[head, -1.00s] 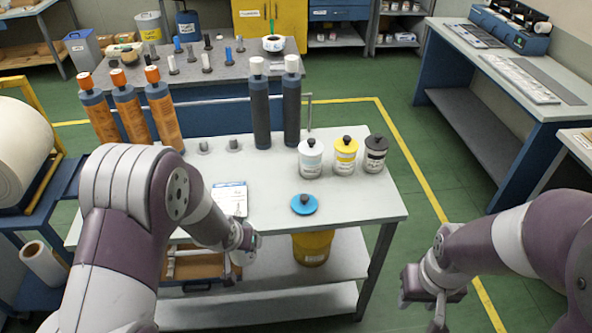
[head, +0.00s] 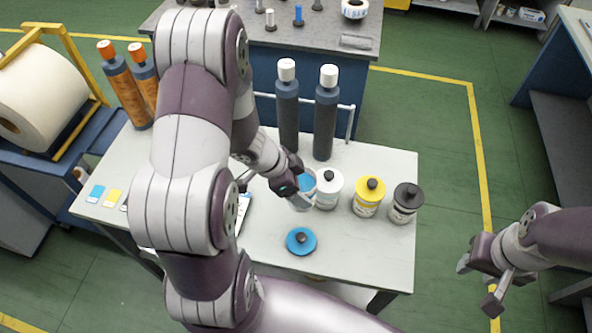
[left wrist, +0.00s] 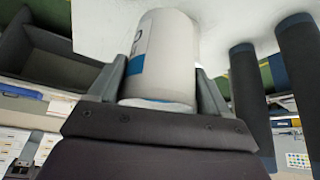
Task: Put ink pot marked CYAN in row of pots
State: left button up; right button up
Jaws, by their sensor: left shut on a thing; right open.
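My left gripper (head: 302,194) is shut on a white ink pot with a blue label, whose open top shows cyan ink (head: 306,180) in the head view. In the left wrist view the held pot (left wrist: 165,58) sits between both fingers; its lettering is only partly visible. It is at the left end of the row, close beside a white-lidded pot (head: 327,190); whether it touches the table is hidden. A yellow pot (head: 368,197) and a black-lidded pot (head: 405,204) continue the row rightwards. A blue lid (head: 301,241) lies in front. My right gripper (head: 476,286) is open and empty, off the table's right side.
Two tall dark bottles (head: 325,115) with white caps stand behind the row on the grey table (head: 360,250). Orange-capped cylinders (head: 125,82) stand at the back left. The front right of the tabletop is clear. A paper roll (head: 45,88) is at the left.

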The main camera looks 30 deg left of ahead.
pick_arm(q)
jog(key=w+a+f, duration=0.2)
jog(key=f, duration=0.1)
jog(key=w+a+f, duration=0.2)
jog(key=w+a+f+p, duration=0.1)
jog(key=w+a+f, duration=0.1)
jog(key=f, duration=0.1)
jog(key=shift+a+f, duration=0.2)
jog(key=shift+f, duration=0.15)
jog(key=shift+s+f, duration=0.1)
jog(key=shift+f, duration=0.15)
jog(key=shift+a+f, duration=0.1)
jog(key=shift+a, duration=0.1)
pick_arm(e)
jog(key=shift+s+a+r, duration=0.2)
jog(key=shift+a+r, duration=0.15)
jog(key=shift+r, duration=0.35)
pick_arm(q)
jog(key=shift+f, duration=0.1)
